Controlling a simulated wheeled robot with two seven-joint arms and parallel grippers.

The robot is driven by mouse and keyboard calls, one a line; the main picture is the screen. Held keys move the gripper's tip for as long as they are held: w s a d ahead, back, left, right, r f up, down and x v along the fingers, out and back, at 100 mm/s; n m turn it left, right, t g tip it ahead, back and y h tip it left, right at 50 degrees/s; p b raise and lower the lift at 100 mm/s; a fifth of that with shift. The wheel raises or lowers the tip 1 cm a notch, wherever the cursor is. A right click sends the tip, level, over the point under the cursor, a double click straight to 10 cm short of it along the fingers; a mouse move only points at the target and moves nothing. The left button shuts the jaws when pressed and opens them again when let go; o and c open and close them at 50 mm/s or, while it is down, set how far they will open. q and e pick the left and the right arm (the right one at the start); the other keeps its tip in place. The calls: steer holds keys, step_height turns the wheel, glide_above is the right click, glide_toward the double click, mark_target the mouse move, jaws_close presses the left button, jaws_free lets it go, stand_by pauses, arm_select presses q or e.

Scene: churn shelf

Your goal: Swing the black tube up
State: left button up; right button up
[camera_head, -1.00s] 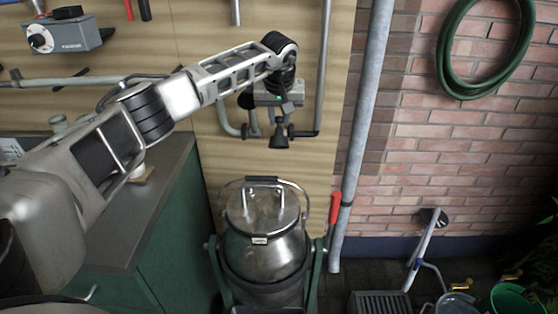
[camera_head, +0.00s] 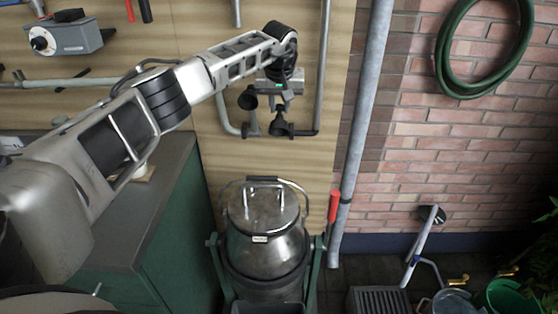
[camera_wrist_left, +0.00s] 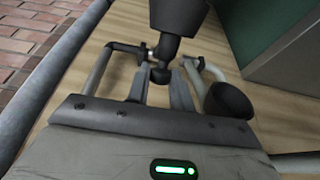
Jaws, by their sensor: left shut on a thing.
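The black tube (camera_head: 279,127) is a short dark cylinder on the pipework fixed to the wooden wall panel. It also shows large at the top of the left wrist view (camera_wrist_left: 178,18), joined to a narrower neck. My left gripper (camera_head: 283,102) reaches it from above. In the left wrist view the two fingers (camera_wrist_left: 162,85) are close together around the narrow end below the neck. The exact contact is partly hidden. A second black cup-shaped piece (camera_head: 248,98) sits to the left on the same pipework. My right gripper is not in view.
A metal churn (camera_head: 264,240) with a lid and handle stands below in a green frame. A green cabinet (camera_head: 165,225) is on the left. A grey pipe (camera_head: 364,115) runs down right of the gripper. A green hose (camera_head: 442,60) hangs on the brick wall.

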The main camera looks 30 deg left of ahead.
arm_select(q)
steer(key=shift+w+a+r+p, duration=0.4)
steer(key=shift+w+r, duration=0.05)
steer(key=shift+w, duration=0.15)
steer(key=shift+w+a+r, duration=0.3)
steer(key=shift+w+a, duration=0.1)
steer(key=shift+w, duration=0.2)
